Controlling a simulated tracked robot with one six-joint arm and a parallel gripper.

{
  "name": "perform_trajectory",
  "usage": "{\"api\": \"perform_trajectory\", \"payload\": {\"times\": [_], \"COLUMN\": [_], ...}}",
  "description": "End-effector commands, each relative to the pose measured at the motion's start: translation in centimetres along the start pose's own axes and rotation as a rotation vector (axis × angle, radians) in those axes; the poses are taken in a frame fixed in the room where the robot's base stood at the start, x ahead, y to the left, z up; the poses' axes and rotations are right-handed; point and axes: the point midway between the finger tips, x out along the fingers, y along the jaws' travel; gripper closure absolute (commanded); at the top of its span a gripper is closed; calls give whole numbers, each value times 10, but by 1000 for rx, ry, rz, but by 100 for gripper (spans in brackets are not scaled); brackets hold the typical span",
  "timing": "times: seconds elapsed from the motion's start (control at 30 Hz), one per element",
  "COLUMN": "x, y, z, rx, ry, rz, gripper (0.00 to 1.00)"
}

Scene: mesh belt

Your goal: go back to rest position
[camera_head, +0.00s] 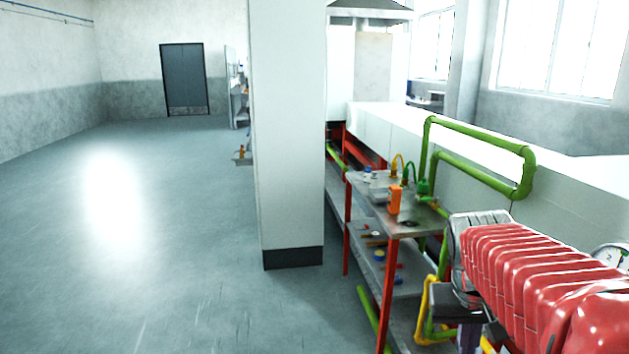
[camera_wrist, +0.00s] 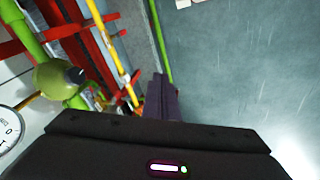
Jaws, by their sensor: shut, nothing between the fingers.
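My gripper shows in the wrist view (camera_wrist: 161,92) as dark fingers beyond a black housing. The fingers are together, with nothing visible between them. In the head view, my gripper (camera_head: 469,338) is at the lower right, pointing down below the grey end of my red ribbed arm. Its lower part is cut off by the frame edge. It is in front of the near end of a metal bench and close to yellow and green pipes.
A metal bench (camera_head: 412,220) with red legs holds an orange device (camera_head: 394,200) and small items. A green pipe loop (camera_head: 480,155) rises behind it. A round gauge (camera_head: 611,255) is at the right. A white pillar (camera_head: 290,130) stands mid-view. Open floor (camera_head: 130,230) lies left.

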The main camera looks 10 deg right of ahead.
Motion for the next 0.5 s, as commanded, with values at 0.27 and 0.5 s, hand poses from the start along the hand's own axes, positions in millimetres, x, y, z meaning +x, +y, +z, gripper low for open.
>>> {"api": "perform_trajectory", "payload": {"times": [0.27, 0.5], "x": [-9, -18], "y": [-75, -122], "z": [47, 92], "rx": [-128, -216], "ry": [125, 208], "rz": [-134, -233], "gripper": [100, 100]}}
